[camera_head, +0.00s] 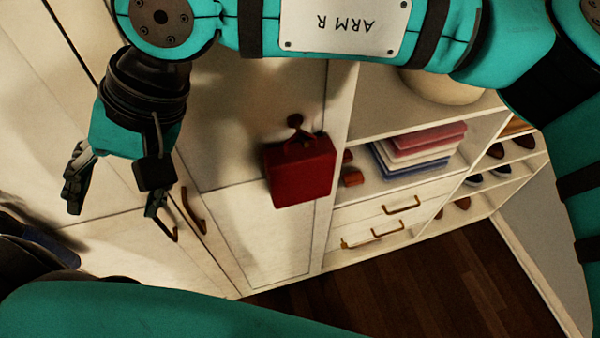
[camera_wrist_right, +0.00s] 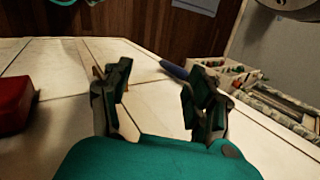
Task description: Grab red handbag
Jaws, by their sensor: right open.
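The red handbag (camera_head: 300,172) hangs by its handle from a dark round knob (camera_head: 296,121) on the white wardrobe front. Its body is boxy and hangs freely against the door. My right gripper (camera_head: 115,203) is open and empty, to the left of the handbag and clearly apart from it. In the right wrist view, part of the handbag (camera_wrist_right: 14,103) shows at the left edge, outside the open fingers (camera_wrist_right: 158,100). I do not see my left gripper.
Brown handles (camera_head: 193,210) stick out from the wardrobe doors between my right gripper and the handbag. To the right, open shelves hold folded clothes (camera_head: 420,150) and several shoes (camera_head: 495,150), above drawers (camera_head: 385,212). The dark wooden floor (camera_head: 440,290) is clear.

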